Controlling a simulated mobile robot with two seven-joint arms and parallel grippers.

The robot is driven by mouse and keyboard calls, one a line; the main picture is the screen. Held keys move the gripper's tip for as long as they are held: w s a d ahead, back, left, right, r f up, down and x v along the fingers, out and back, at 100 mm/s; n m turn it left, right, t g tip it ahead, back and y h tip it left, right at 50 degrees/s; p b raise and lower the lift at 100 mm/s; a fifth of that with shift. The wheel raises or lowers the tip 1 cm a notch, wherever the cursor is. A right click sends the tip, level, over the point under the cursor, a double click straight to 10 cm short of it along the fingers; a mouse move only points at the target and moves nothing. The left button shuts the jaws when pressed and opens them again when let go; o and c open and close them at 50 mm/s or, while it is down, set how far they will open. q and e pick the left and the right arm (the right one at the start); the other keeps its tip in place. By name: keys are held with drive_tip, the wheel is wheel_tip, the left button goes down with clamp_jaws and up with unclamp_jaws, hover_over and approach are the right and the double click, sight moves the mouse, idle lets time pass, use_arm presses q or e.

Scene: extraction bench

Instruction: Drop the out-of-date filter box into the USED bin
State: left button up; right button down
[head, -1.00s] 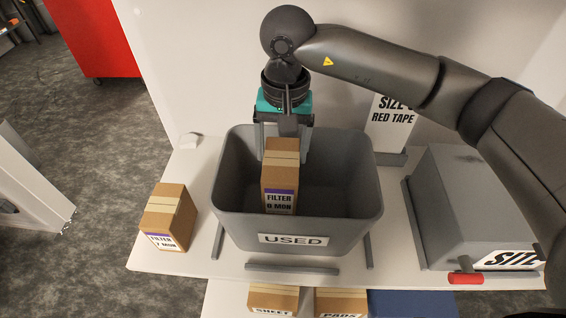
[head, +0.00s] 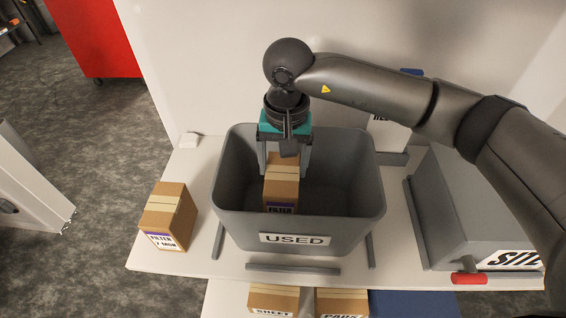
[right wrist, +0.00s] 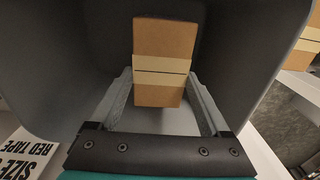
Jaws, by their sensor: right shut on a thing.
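The grey USED bin (head: 224,222) stands upright on the white bench, its label facing the front. My right gripper (head: 284,172) reaches down into it, shut on a brown filter box (head: 281,185) with a tan tape band. The box is inside the bin's walls, upright; only FILTER on its purple-edged label shows above the front rim. In the right wrist view the box (right wrist: 163,60) sits between the two fingers, with the bin's grey walls around it. Whether its bottom touches the bin floor is hidden. My left gripper is out of view.
A second filter box (head: 168,217) stands on the bench left of the bin. Low grey rails (head: 293,269) surround the bin. A large grey case (head: 468,220) with a red-ended bar (head: 469,278) is at right. SHEET (head: 272,300) and PADS (head: 341,302) boxes sit below the front edge.

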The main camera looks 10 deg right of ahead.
drive_tip(key=shift+f, duration=0.1)
unclamp_jaws()
drive_tip(key=shift+r+p, duration=0.4)
drive_tip(key=shift+p, duration=0.1)
wheel_tip(320, 180, up, 12)
drive_tip(key=b, duration=0.1)
drive_tip(key=shift+d+r, duration=0.2)
drive_tip(key=shift+s, duration=0.1)
